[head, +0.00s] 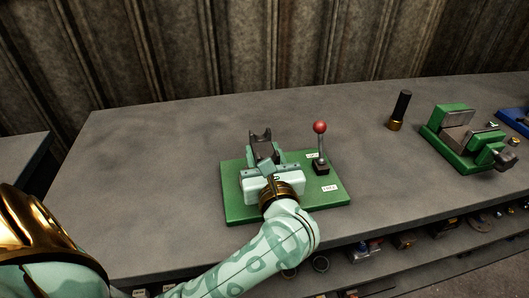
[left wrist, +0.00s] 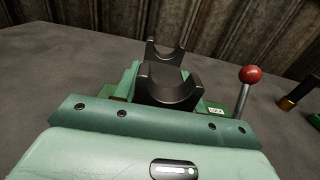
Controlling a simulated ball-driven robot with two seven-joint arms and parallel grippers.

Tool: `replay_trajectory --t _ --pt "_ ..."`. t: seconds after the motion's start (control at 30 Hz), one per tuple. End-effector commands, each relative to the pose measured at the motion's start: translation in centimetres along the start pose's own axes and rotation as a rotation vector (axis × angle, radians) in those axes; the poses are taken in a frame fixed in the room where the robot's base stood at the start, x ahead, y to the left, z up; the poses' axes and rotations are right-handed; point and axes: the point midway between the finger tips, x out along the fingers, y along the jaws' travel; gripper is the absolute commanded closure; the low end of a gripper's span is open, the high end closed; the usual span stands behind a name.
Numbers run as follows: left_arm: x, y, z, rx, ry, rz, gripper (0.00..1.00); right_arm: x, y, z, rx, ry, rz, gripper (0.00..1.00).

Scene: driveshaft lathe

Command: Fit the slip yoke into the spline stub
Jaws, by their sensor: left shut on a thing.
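The slip yoke, a dark grey forked piece, shows above the green base plate (head: 240,208). In the head view its two ears (head: 261,140) point up and away from me. In the left wrist view the dark fork (left wrist: 166,82) sits just beyond the gripper's pale green housing. My left gripper (head: 266,166) is shut on the yoke; its fingertips are largely hidden. I cannot make out the spline stub, so I cannot tell whether the yoke touches it. My right gripper is not in view.
A lever with a red ball (head: 320,128) stands at the right of the base plate, close to my left gripper. Farther right are a black cylinder with a brass foot (head: 400,110) and a green vise (head: 452,140). The grey bench's left part (head: 150,170) is clear.

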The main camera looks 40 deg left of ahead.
Motion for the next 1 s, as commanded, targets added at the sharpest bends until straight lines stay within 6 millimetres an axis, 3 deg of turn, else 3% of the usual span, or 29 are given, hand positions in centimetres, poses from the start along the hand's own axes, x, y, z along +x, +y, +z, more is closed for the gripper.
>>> replay_trajectory --t 0.57,0.6,0.67,1.0 --pt "0.0 0.0 -1.2 -0.001 -0.004 0.0 1.0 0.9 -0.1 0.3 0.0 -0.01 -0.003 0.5" --pt "0.0 0.0 -1.2 -0.002 -0.004 0.0 0.51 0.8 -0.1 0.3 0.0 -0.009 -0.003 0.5" --pt "0.0 0.0 -1.1 -0.002 -0.004 0.0 0.34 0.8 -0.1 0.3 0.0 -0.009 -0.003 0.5" --pt "-0.1 -0.1 -1.4 0.0 0.002 0.0 0.34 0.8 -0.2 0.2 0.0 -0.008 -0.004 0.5"
